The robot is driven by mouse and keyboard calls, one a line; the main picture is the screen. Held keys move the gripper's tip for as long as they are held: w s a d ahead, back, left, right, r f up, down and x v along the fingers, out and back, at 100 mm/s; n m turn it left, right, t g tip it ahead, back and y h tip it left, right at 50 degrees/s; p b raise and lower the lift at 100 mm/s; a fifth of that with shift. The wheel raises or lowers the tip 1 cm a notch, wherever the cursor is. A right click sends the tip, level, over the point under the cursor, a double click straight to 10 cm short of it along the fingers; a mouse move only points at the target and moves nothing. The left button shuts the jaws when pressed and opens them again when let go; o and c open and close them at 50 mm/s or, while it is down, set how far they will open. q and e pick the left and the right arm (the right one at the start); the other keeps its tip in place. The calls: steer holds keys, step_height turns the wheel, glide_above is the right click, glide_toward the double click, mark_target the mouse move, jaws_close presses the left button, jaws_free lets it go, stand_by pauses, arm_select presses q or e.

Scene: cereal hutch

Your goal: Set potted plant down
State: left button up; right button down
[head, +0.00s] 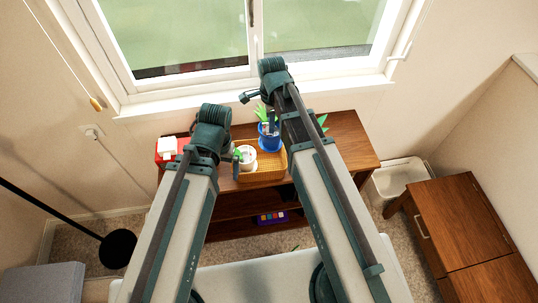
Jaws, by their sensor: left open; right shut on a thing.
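A blue pot (270,143) with spiky green leaves (261,112) is at the back of the woven tan tray (262,178) on the wooden cabinet top. My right gripper (268,128) is at the blue pot, shut on it; my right arm hides part of the contact. I cannot tell whether the pot's base touches the tray. A white pot (248,153) stands to its left.
A red box (166,149) with a white item on it sits at the cabinet's left end. More green leaves (322,123) show right of my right arm. The wooden top (348,145) is clear at its right end. A window (200,40) is behind.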

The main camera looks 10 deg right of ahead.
mark_target(271, 150)
step_height(271, 150, down, 15)
steer(key=b, duration=1.3)
steer(key=shift+f+b, duration=0.1)
steer(key=shift+b, duration=0.3)
steer(key=c, duration=1.3)
jaws_free()
steer(key=o, duration=0.4)
